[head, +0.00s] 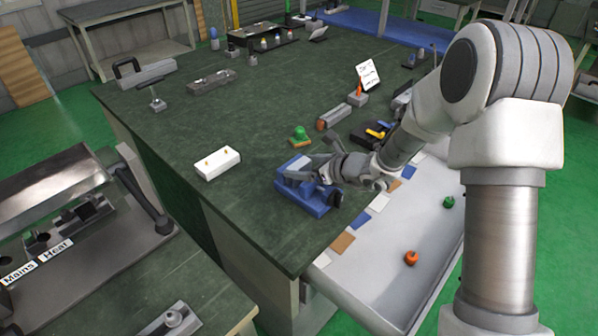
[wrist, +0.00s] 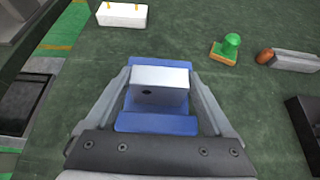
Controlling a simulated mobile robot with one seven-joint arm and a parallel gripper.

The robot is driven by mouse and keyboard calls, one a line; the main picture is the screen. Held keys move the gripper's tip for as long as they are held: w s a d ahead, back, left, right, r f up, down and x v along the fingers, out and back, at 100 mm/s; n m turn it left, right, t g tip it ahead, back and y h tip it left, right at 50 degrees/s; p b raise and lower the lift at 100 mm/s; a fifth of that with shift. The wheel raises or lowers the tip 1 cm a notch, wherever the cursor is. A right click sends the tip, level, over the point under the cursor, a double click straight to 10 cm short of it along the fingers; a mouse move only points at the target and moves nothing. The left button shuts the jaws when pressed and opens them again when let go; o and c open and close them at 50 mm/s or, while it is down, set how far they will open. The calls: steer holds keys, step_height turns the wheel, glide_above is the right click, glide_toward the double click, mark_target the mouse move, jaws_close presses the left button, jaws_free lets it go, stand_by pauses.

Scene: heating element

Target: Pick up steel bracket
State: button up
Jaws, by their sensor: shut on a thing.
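The steel bracket, a pale grey metal block with a small dark hole in its front face, shows between my fingers in the wrist view (wrist: 160,78). Below it is a blue holder (wrist: 157,124), which also shows in the head view (head: 307,204) near the front edge of the dark green bench. My gripper (head: 311,172) is at the blue holder, with its two fingers on either side of the bracket in the wrist view (wrist: 160,88). It is shut on the bracket. In the head view my fingers partly cover the bracket. I cannot tell whether the bracket touches the holder.
A white block with two brass pins (head: 217,163) stands to the left. A pale drawer (head: 385,265) holding green and orange pieces is open at right. The bench (head: 240,105) has bare room at left.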

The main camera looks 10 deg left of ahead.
steer(key=shift+c, duration=0.6)
steer(key=shift+r, duration=0.1)
